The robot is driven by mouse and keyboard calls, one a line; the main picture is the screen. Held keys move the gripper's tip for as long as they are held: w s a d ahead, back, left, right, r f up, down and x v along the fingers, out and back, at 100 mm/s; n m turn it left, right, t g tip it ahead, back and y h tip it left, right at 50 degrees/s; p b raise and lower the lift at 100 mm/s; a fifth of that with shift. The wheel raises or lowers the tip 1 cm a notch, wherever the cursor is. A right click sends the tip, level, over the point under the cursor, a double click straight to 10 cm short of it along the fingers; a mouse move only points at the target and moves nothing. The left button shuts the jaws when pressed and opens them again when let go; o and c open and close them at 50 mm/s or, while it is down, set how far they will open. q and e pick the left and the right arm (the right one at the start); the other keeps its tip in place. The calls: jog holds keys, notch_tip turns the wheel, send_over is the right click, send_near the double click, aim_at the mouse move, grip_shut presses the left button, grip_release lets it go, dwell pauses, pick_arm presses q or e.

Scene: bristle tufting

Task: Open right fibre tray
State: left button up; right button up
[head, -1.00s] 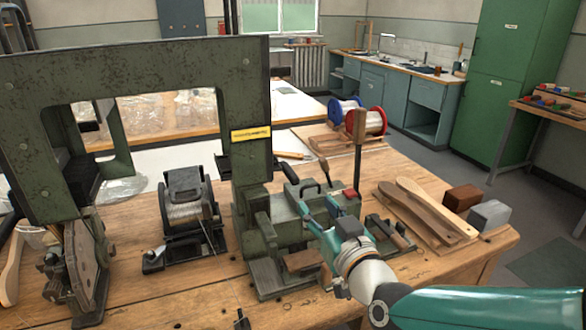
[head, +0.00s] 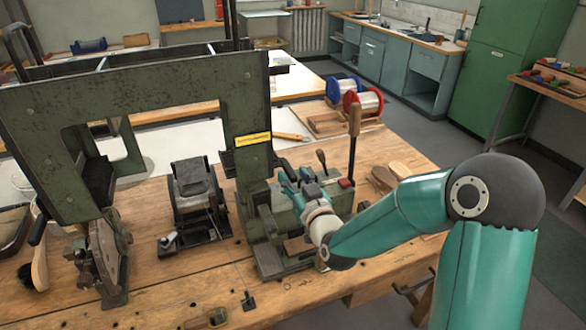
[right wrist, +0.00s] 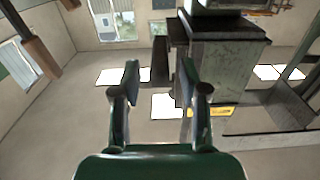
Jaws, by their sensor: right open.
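The green tufting machine (head: 245,110) stands on the wooden bench, with a yellow label on its right upright. At its right foot is a green housing (head: 343,199) with a red button (head: 345,183) and a dark-knobbed lever (head: 321,158). My right gripper (head: 290,192) is at this housing, in front of the right upright. In the right wrist view its two fingers (right wrist: 162,98) stand apart with nothing between them; machine parts show beyond them. I cannot single out the right fibre tray; my right gripper and arm cover part of the housing. My left gripper is not in view.
A dark spool unit (head: 193,200) stands between the machine's uprights. Wooden brush blanks (head: 401,173) lie to the right, partly behind my right arm. Red and blue wire spools (head: 362,103) stand at the back. A wooden handle (head: 354,120) rises beside the housing.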

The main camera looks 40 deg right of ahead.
jog(key=shift+w+d, duration=0.15)
jog(key=shift+w, duration=0.4)
grip_shut()
